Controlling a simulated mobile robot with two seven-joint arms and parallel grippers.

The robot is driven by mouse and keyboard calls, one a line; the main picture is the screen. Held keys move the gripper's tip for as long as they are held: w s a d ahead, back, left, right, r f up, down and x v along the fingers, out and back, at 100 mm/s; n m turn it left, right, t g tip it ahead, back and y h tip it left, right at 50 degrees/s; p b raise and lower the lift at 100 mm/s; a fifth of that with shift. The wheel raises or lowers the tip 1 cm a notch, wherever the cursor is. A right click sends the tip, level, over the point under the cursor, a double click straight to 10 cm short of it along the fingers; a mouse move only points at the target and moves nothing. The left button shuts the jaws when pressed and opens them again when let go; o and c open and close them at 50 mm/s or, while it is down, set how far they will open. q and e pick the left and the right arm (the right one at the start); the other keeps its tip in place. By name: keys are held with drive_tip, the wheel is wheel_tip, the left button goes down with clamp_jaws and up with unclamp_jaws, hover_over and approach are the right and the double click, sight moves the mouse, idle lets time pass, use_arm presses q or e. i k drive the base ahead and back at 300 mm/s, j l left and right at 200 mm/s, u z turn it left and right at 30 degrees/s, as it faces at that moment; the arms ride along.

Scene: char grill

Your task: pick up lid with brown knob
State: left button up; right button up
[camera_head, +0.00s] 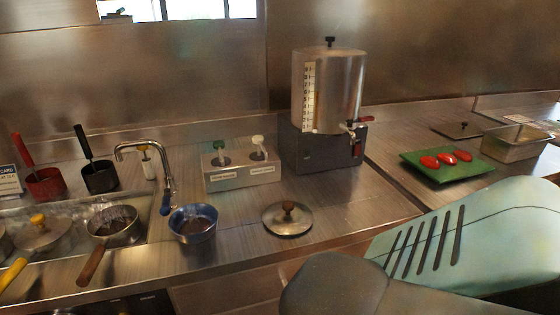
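The lid (274,224) is a round silver metal disc with a small brown knob on top. It lies flat on the steel counter, knob up, near the front edge and right of a blue bowl (193,233). Nothing covers it. A teal and grey arm link of mine fills the lower right, to the right of and in front of the lid. Neither of my grippers shows in this view.
A steel dispenser (342,85) on a dark base and a two-pump box (243,177) stand behind the lid. A tap (169,180) and pots, including a wood-handled pan (124,238), are left. Right is a green tray (437,174) with red pieces.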

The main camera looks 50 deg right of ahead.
sight(287, 218)
drive_tip(key=i+j, duration=0.1)
drive_tip(key=i, duration=0.45)
drive_tip(key=i+j, duration=0.15)
drive_tip(key=i, duration=0.4)
drive_tip(key=i+z, duration=0.1)
drive_tip(key=z, duration=2.65)
drive_tip(key=j+u, duration=0.2)
drive_tip(key=u, duration=1.3)
drive_tip(key=k+l+z, duration=0.1)
drive_tip(key=z, duration=1)
